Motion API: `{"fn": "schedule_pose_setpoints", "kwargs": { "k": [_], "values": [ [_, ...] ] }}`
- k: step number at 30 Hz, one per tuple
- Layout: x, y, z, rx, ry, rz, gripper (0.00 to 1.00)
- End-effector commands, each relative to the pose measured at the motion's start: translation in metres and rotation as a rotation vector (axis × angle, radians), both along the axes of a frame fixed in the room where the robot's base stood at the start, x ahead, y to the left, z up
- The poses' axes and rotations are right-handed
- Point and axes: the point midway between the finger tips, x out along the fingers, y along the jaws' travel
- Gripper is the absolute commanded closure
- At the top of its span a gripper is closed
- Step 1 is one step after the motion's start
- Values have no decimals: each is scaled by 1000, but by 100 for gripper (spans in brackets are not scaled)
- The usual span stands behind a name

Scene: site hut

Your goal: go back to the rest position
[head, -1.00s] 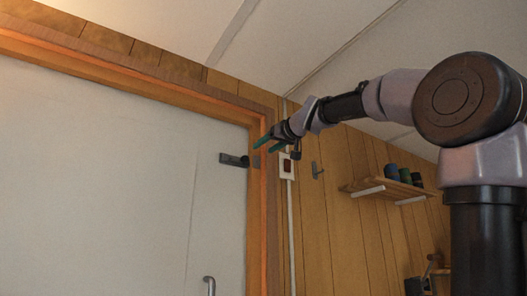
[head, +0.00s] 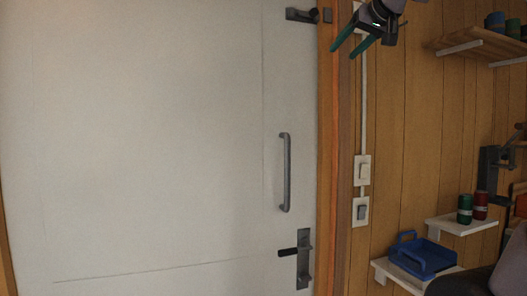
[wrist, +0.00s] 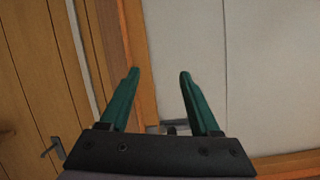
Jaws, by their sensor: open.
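My gripper (head: 350,42) shows at the top of the head view, with its two green fingers pointing left and down. It is in front of the wall just right of the door frame, near the door's top bolt (head: 302,15). In the wrist view my gripper (wrist: 159,85) has its fingers spread apart with nothing between them. The door frame (wrist: 134,50) and the pale door (wrist: 270,70) lie beyond the fingers. The gripper is open and empty.
The white door (head: 150,140) is closed, with a pull handle (head: 285,172) and a lever (head: 303,258). Switches (head: 362,170) are on the wall right of it. Shelves at right hold a blue tray (head: 422,258), a green can (head: 464,209) and a red can (head: 481,205).

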Motion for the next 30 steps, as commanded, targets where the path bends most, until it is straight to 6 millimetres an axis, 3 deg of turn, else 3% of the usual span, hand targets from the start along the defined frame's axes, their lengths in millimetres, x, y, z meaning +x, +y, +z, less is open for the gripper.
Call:
{"fn": "schedule_pose_setpoints", "kwargs": {
  "k": [1,6,9,13,18,30],
  "values": [
    [-15,-1,-39,18,80,-19,37],
    [-66,-5,-158,83,341,-104,37],
    [-97,-8,-218,110,470,-163,37],
    [-130,-11,-272,134,590,-227,37],
    [-149,-14,-303,146,657,-269,37],
    [-151,-14,-305,147,662,-272,37]
  ]
}}
